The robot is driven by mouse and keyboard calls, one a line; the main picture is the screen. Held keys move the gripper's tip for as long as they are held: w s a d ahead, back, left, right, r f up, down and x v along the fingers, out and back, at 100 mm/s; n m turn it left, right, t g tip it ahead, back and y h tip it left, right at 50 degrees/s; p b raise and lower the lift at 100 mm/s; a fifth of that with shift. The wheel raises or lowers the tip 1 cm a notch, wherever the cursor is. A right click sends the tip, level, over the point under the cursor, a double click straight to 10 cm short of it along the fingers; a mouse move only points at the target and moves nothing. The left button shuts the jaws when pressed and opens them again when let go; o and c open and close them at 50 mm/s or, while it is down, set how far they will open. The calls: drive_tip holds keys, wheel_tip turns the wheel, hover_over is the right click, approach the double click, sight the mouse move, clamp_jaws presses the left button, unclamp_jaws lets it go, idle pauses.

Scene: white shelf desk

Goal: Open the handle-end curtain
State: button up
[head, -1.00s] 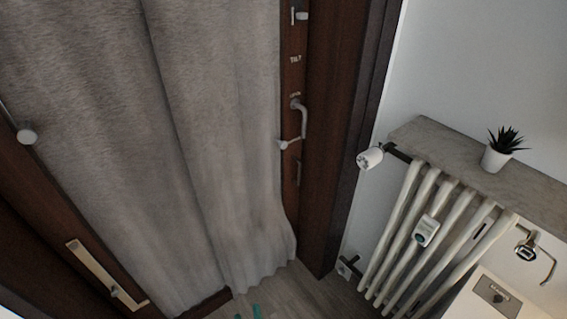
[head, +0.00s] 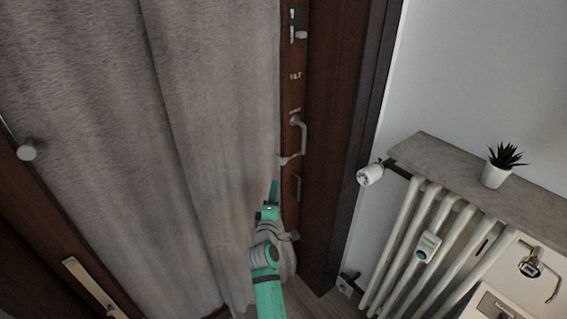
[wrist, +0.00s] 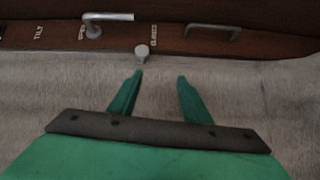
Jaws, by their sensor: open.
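The grey curtain (head: 190,120) hangs in folds over the dark wood door and covers most of it. Its right edge lies beside the door handle (head: 300,135), a grey lever on the right door stile. A small round knob (head: 287,160) sits just below the handle at the curtain edge; in the wrist view the knob (wrist: 142,53) is just ahead of the left fingertip. My gripper (head: 273,190) is in front of the curtain's right edge, below the knob. In the wrist view its two green fingers (wrist: 161,77) are apart with nothing clearly between them, over the curtain cloth.
A white radiator (head: 435,235) stands at the right under a grey shelf (head: 440,165) with a small potted plant (head: 497,165). A radiator valve (head: 370,175) juts towards the door frame. Another round knob (head: 28,150) is at the curtain's left edge.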

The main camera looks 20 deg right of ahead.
sight(283, 163)
drive_tip(key=shift+n+h, duration=0.3)
drive_tip(key=shift+h, duration=0.2)
drive_tip(key=w+d+r, duration=0.1)
drive_tip(key=w+d, duration=0.1)
drive_tip(key=w, duration=0.2)
drive_tip(key=w+d+r, duration=0.1)
drive_tip(key=w+d, duration=0.2)
drive_tip(key=w, duration=0.1)
drive_tip(key=w+d+r, duration=0.2)
drive_tip(key=w, duration=0.2)
drive_tip(key=shift+w+d, duration=0.15)
drive_tip(key=shift+d, duration=0.05)
clamp_jaws()
